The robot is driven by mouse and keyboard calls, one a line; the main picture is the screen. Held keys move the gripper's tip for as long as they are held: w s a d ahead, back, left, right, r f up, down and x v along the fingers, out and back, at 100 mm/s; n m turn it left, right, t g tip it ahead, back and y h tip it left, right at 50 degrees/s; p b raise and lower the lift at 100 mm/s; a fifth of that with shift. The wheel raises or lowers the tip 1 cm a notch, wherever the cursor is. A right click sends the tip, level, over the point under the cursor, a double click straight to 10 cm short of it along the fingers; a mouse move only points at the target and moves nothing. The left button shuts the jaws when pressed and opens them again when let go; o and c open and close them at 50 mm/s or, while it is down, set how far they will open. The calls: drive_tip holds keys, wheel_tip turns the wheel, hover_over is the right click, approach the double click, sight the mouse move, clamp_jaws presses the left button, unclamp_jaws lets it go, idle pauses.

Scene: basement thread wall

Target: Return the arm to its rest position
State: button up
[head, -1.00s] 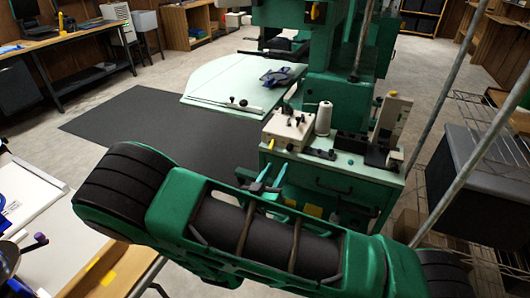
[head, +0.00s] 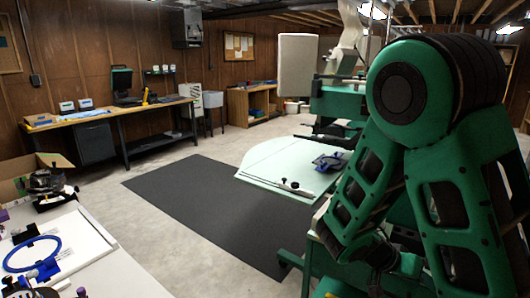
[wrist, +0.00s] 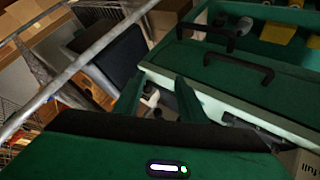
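My green and black arm (head: 440,170) is folded upright at the right of the head view, with its links bent down toward the lower edge. My gripper does not show clearly in the head view; the arm covers that area. In the wrist view, the two dark green fingers of my gripper (wrist: 158,95) stand apart with a gap between them. Nothing is held between them. Beyond the fingers is a green cabinet (wrist: 235,85) with black handles, apart from the fingers as far as I can tell.
A pale green tabletop (head: 270,175) carries a blue item. A dark mat (head: 190,205) lies on clear floor. A white table (head: 110,265) with a blue hoop (head: 30,254) stands at lower left, a workbench (head: 110,117) behind. A metal pole (wrist: 85,60) crosses the wrist view.

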drive_tip(key=s+r+n+y, duration=0.1)
drive_tip(key=s+r+y, duration=0.4)
drive_tip(key=s, duration=0.5)
drive_tip(key=s+r+n+y, duration=0.2)
drive_tip(key=s+r+y, duration=0.3)
drive_tip(key=s, duration=0.5)
drive_tip(key=shift+s+d+r, duration=0.15)
drive_tip(key=shift+d+r, duration=0.05)
drive_tip(key=shift+r, duration=0.45)
drive_tip(key=shift+w+f, duration=0.25)
drive_tip(key=shift+w, duration=0.35)
